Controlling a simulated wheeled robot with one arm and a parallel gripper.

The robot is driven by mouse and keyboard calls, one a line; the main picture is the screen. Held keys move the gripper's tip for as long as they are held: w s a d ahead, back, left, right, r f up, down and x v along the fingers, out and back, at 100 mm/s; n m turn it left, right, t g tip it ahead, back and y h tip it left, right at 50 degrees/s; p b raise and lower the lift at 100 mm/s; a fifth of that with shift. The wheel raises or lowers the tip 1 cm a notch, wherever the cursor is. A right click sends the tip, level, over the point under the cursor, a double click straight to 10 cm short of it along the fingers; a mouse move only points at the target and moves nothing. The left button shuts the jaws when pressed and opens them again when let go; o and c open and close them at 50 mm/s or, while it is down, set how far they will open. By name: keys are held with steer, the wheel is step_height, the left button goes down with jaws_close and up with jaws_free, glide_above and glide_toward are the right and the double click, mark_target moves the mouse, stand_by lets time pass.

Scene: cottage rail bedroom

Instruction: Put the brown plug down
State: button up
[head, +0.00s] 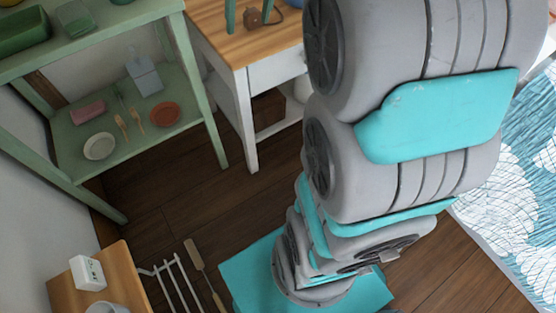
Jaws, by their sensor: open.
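The brown plug (254,18) is a small brown block with a thin cord curving off to its right. It appears to rest on the wooden top of a white-legged table (225,45) at the top of the head view. My gripper (249,26) shows only as two teal fingers coming down from the top edge. The fingers are apart, one on each side of the plug in the picture. I cannot tell whether either finger touches it. The rest of the gripper is out of frame.
A green shelf unit (207,112) at left holds a white plate (99,146), a reddish bowl (165,114) and utensils. A small wooden stand (125,280) with a white box (87,272) is lower left. A bed with a blue-and-white cover (510,200) is at right.

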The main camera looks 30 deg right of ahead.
steer(key=s+a+f+g, duration=0.1)
steer(key=s+a+f, duration=0.2)
steer(key=s, duration=0.6)
steer(key=s+a+f+g, duration=0.2)
steer(key=s+a+f, duration=0.2)
steer(key=s, duration=0.6)
steer(key=s+a+f+g, duration=0.1)
steer(key=s+a+f, duration=0.2)
steer(key=s, duration=0.6)
steer(key=shift+s+a+f+g+h, duration=0.2)
steer(key=shift+s+f+g+h, duration=0.15)
steer(key=shift+f, duration=0.55)
